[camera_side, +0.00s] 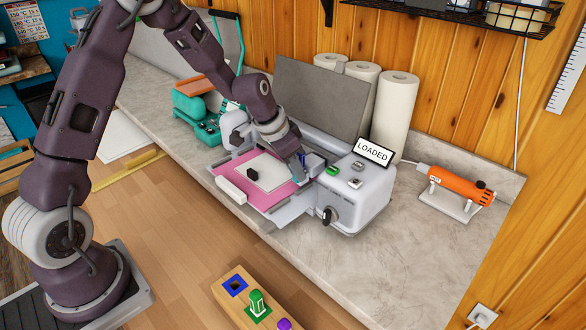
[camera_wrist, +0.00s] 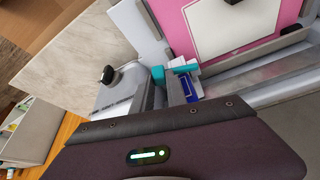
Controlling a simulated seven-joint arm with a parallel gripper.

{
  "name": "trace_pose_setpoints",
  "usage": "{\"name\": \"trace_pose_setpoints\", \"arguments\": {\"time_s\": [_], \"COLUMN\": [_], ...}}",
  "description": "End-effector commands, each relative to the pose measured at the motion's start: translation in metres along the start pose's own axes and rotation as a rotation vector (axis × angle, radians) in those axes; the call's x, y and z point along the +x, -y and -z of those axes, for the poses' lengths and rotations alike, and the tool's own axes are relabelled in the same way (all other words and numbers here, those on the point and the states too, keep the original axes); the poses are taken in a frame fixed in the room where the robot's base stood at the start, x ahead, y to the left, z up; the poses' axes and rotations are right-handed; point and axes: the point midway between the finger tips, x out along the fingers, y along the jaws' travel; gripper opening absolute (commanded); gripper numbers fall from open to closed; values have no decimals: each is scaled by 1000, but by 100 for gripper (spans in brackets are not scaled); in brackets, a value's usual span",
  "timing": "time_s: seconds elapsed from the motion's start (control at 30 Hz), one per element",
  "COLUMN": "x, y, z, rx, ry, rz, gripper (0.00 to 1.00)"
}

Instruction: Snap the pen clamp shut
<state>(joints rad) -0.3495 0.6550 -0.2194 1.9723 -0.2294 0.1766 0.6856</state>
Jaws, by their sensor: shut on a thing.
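The grey-white cutting machine (camera_side: 360,196) stands on the counter, its pink mat (camera_side: 238,190) carrying a white sheet (camera_side: 275,178). My gripper (camera_side: 300,178) reaches down to the carriage at the right edge of the mat. In the wrist view my gripper (camera_wrist: 172,74) is at the carriage, where teal parts sit close together beside a blue piece (camera_wrist: 189,90). The blue piece also shows behind my gripper in the side view (camera_side: 306,160). My gripper is shut on the pen clamp, which it largely hides; I cannot tell whether the clamp is closed.
The machine's display (camera_side: 374,152) reads "LOADED". A wooden pen rack (camera_side: 232,305) in front has a green pen (camera_side: 257,302), a purple pen (camera_side: 284,324) and an empty blue slot (camera_side: 236,285). An orange tool (camera_side: 459,185) lies right; paper rolls (camera_side: 395,115) stand behind.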

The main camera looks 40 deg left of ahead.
Motion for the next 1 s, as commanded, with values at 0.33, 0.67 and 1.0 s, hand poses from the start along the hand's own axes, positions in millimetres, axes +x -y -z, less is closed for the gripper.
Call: {"name": "trace_pose_setpoints", "arguments": {"time_s": [0.33, 0.67, 1.0], "x": [0, 0, -14], "y": [-1, 0, 0], "z": [1, 1, 2], "rx": [-13, -13, -13], "ry": [0, 0, -2], "rz": [5, 5, 7], "gripper": [0, 40, 40]}}
